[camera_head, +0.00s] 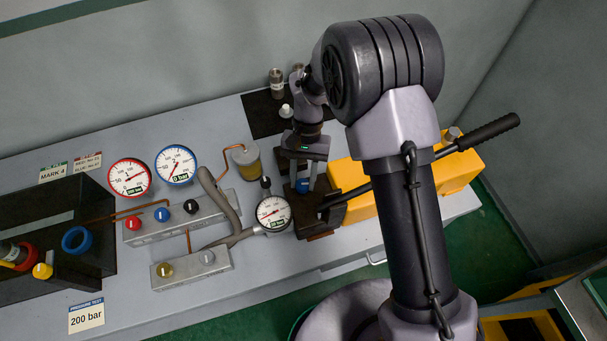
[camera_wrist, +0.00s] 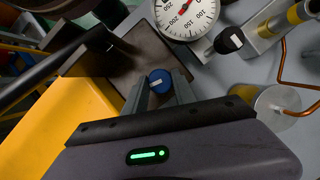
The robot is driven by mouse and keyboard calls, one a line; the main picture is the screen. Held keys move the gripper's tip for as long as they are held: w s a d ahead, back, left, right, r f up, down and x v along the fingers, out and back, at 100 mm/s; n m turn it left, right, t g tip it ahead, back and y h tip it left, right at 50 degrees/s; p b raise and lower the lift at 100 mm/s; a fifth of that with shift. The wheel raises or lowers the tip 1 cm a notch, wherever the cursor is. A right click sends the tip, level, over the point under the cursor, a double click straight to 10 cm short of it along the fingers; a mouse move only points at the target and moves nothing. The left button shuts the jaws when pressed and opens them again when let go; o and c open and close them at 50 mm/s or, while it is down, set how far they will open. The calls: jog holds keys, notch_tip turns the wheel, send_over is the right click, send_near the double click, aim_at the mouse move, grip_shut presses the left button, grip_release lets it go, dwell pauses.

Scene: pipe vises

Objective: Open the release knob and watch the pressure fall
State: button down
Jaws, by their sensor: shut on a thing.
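The pump is a dark brown block (camera_head: 321,214) with a long black lever (camera_head: 485,133). A blue knob (camera_head: 302,185) with a white bar on its face sits on the block and also shows in the wrist view (camera_wrist: 159,82). My gripper (camera_wrist: 160,90) is shut on this knob, one finger on each side. It points down over the block in the head view (camera_head: 304,168). A white-faced gauge (camera_head: 272,212) with a red needle and small green display stands left of the block. It is partly cut off in the wrist view (camera_wrist: 187,12); its exact reading is too small to tell.
A red-rimmed gauge (camera_head: 129,178) and a blue-rimmed gauge (camera_head: 176,164) stand over a valve block (camera_head: 170,224) with red, blue and black knobs. A yellow tank (camera_head: 352,180) lies right of the pump. A clear cup (camera_head: 246,160) and grey hoses sit close on the left.

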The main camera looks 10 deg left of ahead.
jog(key=shift+n, duration=0.5)
jog(key=shift+h+p, duration=0.3)
jog(key=c, duration=1)
grip_release()
jog(key=p+v, duration=0.3)
jog(key=v, duration=1.4)
jog(key=shift+r+p, duration=0.3)
jog(key=shift+p, duration=0.05)
